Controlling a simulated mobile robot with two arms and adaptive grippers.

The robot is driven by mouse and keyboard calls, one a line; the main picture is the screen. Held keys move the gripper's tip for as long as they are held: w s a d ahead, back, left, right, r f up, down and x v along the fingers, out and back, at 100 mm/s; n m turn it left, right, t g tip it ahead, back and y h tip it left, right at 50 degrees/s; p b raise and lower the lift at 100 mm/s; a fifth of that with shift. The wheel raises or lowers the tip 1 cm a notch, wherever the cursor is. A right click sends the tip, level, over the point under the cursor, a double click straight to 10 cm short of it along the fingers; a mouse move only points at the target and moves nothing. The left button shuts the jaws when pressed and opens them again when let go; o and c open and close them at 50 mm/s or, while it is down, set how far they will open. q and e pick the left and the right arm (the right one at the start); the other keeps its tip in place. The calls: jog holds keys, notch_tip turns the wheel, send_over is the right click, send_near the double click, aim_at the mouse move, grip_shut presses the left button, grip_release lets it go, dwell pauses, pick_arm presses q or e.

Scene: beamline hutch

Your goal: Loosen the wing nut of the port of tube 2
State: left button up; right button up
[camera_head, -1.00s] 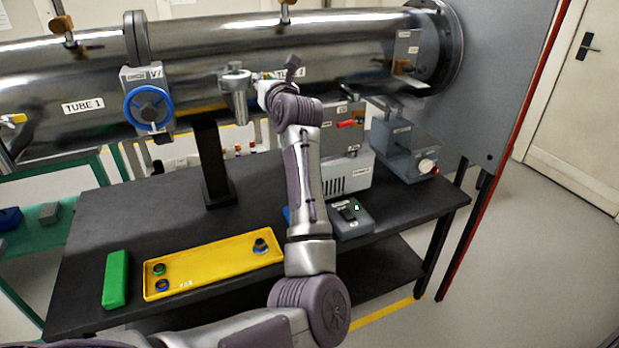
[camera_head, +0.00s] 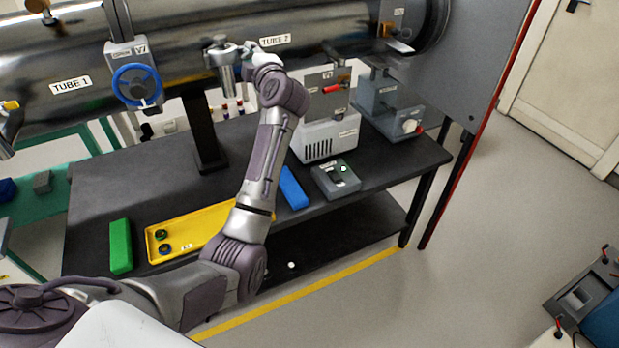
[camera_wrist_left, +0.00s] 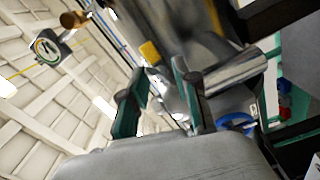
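Tube 2, marked by its label (camera_head: 275,40), is the long metal pipe across the back. Its port (camera_head: 228,76) is a short metal cylinder hanging below the pipe, left of the label. My left gripper (camera_head: 248,50) is right beside the port's top, at its right. In the left wrist view my left gripper (camera_wrist_left: 160,75) shows two teal-padded fingers apart, with nothing clearly held between them. A shiny metal cylinder, apparently the port (camera_wrist_left: 236,72), lies just right of the fingers. I cannot make out the wing nut. My right gripper is not in view.
A valve with a blue handwheel (camera_head: 137,85) is left of the port. A dark post (camera_head: 206,135) stands below. The bench holds a yellow tray (camera_head: 190,232), green block (camera_head: 120,246), blue block (camera_head: 293,187) and grey boxes (camera_head: 330,130).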

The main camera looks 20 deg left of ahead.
pick_arm(q)
jog(key=s+d+m+b, duration=0.4)
jog(key=s+d+b, duration=0.1)
jog(key=s+d, duration=0.5)
jog(key=w+d+f+m+t+h+b, duration=0.1)
jog(key=f+m, duration=0.5)
jog(key=f, duration=0.8)
jog(key=w+d+f+m+t+h+b, duration=0.1)
jog(key=w+d+f+m+t+h, duration=0.2)
jog(key=f, duration=1.2)
jog(key=shift+w+d+m+t+h, duration=0.4)
jog(key=shift+w+d+m+t, duration=0.3)
jog(key=shift+d+m+t, duration=0.75)
jog(key=shift+a+r, duration=0.15)
jog(key=shift+a, duration=0.05)
